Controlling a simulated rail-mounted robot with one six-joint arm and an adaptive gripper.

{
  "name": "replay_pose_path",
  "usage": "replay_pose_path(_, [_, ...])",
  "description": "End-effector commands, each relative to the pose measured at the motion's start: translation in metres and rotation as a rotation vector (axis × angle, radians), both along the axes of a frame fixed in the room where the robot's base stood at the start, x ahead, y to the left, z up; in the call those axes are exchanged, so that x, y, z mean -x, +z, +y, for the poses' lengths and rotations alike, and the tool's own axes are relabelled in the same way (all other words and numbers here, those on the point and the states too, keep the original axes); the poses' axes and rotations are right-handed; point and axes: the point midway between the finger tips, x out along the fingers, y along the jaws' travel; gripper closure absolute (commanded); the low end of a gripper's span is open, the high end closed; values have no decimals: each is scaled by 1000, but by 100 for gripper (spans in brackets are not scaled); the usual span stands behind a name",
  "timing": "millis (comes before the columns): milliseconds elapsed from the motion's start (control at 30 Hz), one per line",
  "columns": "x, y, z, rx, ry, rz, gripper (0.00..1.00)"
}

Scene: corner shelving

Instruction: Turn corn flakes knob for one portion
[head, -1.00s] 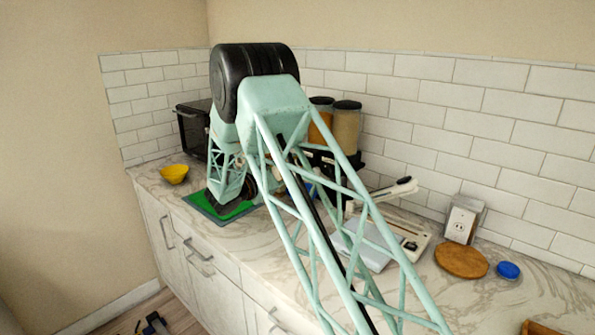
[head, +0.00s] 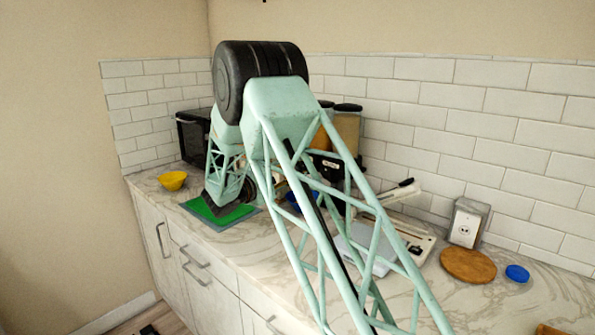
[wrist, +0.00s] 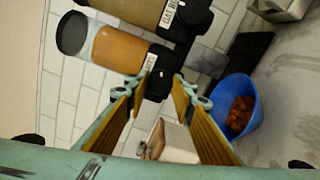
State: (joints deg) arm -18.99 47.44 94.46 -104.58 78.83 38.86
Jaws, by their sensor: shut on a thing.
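The corn flakes dispenser (wrist: 118,48), a clear canister of orange flakes with a dark lid, lies slanted across the wrist view. A blue bowl (wrist: 252,118) with orange-brown flakes (wrist: 239,112) is right of the fingers. In the head view the corn flakes canister (head: 321,131) is partly behind my arm, and the gripper is hidden.
A second canister (head: 346,127), labelled for oats in the wrist view, stands beside the first. The front right counter is largely clear.

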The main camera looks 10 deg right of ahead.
Motion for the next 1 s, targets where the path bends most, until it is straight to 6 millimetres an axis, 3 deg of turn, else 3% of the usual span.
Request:
replay_pose_path(400, [0, 0, 0, -130, 0, -171, 87])
replay_pose_path(967, [0, 0, 0, -153, 0, -201, 87])
replay_pose_path(1000, [0, 0, 0, -153, 0, -201, 76])
